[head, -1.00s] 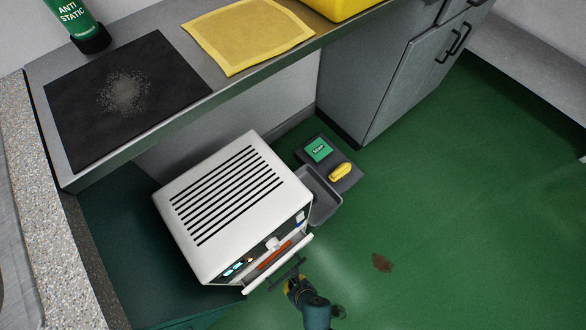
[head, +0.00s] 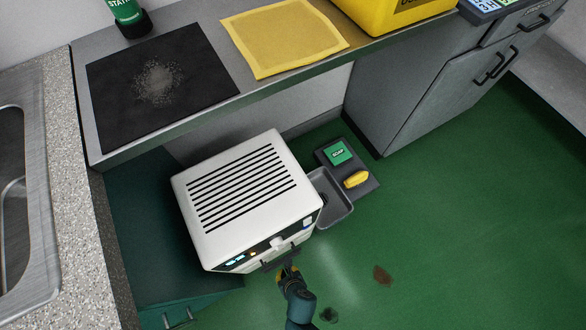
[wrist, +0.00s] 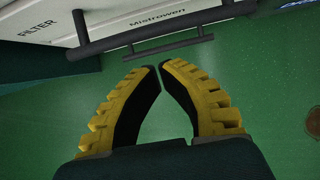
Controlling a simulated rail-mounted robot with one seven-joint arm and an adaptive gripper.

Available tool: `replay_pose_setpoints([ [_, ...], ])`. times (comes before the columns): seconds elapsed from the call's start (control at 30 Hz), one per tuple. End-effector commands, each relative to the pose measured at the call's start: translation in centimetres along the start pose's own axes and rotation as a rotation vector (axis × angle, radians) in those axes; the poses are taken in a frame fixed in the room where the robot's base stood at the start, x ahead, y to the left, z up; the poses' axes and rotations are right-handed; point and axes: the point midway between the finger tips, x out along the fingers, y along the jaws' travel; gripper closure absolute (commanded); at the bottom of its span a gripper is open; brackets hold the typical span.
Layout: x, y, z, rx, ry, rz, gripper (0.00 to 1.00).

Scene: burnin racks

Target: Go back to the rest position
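My gripper (head: 287,272) is at the front of the white box-shaped machine (head: 245,185), just below its dark front handle (head: 285,258). In the wrist view my gripper (wrist: 160,68) has yellow ribbed fingers with black inner pads. Their tips come together with nothing held between them, and green floor shows behind. The dark handle bar (wrist: 150,30) runs across the machine front just beyond the fingertips, apart from them. The lettering "FILTER" and "Mistrowen" shows on that front.
A grey tray (head: 332,198) and a dark mat (head: 362,188) with a green box (head: 338,153) and a yellow item (head: 356,179) lie right of the machine. The metal counter (head: 160,130) stands behind. Green floor (head: 470,220) is clear to the right.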

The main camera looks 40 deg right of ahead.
Motion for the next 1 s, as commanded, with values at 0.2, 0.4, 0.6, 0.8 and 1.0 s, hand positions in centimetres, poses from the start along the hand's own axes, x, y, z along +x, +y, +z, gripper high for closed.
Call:
replay_pose_setpoints([
  [0.2,-5.8,-0.1,-1.0,-0.002,0.001,0.001,1.00],
  [0.4,-9.6,-0.1,-1.2,-0.001,0.002,-0.001,1.00],
  [0.6,-10.5,-0.1,-1.3,0.003,0.001,-0.001,1.00],
  [0.8,-10.4,-0.1,-1.4,0.003,0.001,-0.002,1.00],
  [1.0,-13.9,0.1,3.8,0.186,-0.078,-0.022,1.00],
])
